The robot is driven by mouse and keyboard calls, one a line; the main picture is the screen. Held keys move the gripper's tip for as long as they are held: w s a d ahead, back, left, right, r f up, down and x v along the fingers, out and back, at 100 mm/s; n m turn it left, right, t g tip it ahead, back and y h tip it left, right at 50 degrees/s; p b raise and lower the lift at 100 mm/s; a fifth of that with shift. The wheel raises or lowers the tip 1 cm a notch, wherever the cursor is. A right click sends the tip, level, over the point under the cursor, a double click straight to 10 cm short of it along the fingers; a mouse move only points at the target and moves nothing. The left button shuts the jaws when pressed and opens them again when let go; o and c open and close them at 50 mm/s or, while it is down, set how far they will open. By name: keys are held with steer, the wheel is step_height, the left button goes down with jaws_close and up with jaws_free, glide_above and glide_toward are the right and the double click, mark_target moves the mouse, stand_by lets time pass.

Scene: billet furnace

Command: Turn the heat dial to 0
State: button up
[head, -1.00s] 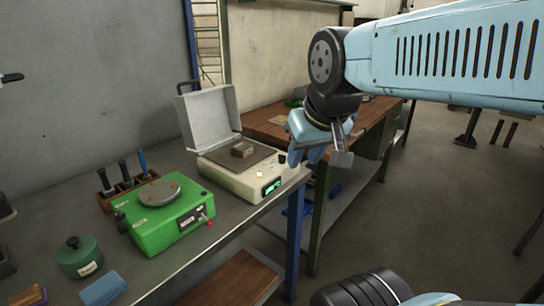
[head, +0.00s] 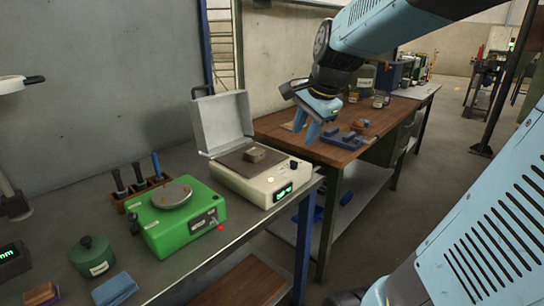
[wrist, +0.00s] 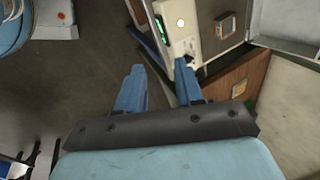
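The cream billet furnace (head: 258,188) stands at the right end of the grey bench with its grey lid (head: 220,120) open. A black dial (head: 294,165) sits at its right front corner, near a small pale round button (head: 271,180) and a lit green display (head: 284,191). The dial's setting is too small to read. A brownish block (head: 254,155) lies on the dark top. My gripper (head: 306,130) is open and empty, above and beyond the dial, apart from it. In the wrist view my gripper (wrist: 160,85) has the furnace (wrist: 187,32) past its fingertips; the right finger partly hides the dial area.
A green device (head: 170,228) with a round plate and red knob stands left of the furnace. A tool rack (head: 133,198), green pot (head: 92,256) and blue block (head: 115,289) are further left. A wooden workbench (head: 340,140) with a blue vise stands behind my gripper.

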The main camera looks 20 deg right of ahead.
steer(key=w+d+f+m, duration=0.2)
steer(key=w+d+m, duration=0.2)
steer(key=w+m, duration=0.3)
steer(key=m+y, duration=0.1)
steer(key=m, duration=0.8)
glide_toward(294, 161)
steer(key=shift+g, duration=0.3)
steer(key=x, duration=0.8)
steer(key=shift+w+f, duration=0.15)
steer(key=shift+w, duration=0.15)
jaws_close()
